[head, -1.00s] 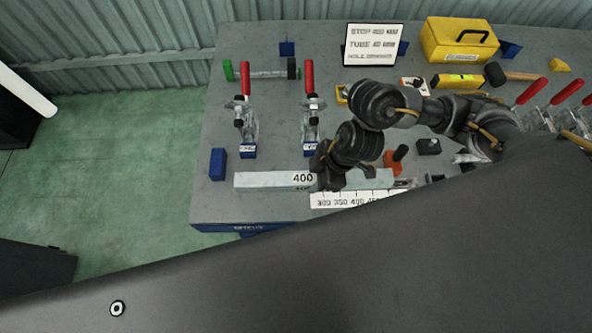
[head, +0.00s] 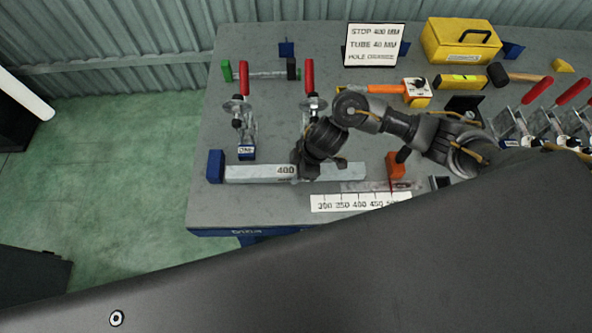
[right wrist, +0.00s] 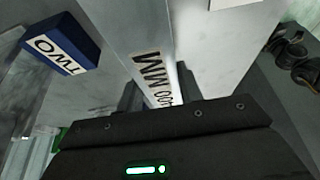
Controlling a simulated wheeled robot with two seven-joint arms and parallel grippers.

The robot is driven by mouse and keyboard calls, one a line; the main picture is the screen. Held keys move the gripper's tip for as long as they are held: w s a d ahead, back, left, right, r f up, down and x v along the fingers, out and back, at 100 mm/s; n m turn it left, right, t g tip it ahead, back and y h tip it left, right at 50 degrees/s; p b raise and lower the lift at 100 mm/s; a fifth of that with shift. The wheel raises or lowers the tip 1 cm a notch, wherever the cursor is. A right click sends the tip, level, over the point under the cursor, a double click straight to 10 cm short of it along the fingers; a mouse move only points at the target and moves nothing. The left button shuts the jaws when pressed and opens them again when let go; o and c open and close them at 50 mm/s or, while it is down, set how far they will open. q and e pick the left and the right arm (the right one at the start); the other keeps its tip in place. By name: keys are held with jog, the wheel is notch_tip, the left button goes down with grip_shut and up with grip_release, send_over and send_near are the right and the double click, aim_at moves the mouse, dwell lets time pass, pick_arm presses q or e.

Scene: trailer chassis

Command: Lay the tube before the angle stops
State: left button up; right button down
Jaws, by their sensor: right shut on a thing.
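The tube (head: 250,173) is a long silver square bar with a 400 mark, lying left to right in front of the clamps in the head view. Its left end is at or very near an upright blue block (head: 215,166). A labelled blue stop (head: 246,153) is just behind the tube; the gap is too small to judge. A blue stop marked TWO (right wrist: 62,45) shows beside the tube (right wrist: 135,35) in the right wrist view; my arm hides it in the head view. My right gripper (head: 306,172) is shut on the tube near the 400 mark. My left gripper is out of view.
Two red-handled clamps (head: 240,90) stand behind the tube. A white scale strip (head: 360,201) lies in front, and an orange block (head: 395,166) stands right of the tube. A sign (head: 373,45), a yellow toolbox (head: 458,42) and more clamps (head: 540,90) are farther back and right.

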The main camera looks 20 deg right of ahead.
jog(key=shift+w+f, duration=0.1)
jog(key=shift+f, duration=0.3)
jog(key=shift+f, duration=0.15)
jog(key=c, duration=0.9)
grip_release()
jog(key=shift+d+r, duration=0.15)
jog(key=shift+r, duration=0.4)
jog(key=p+v, duration=0.1)
jog(key=v, duration=1)
jog(key=shift+d, duration=0.15)
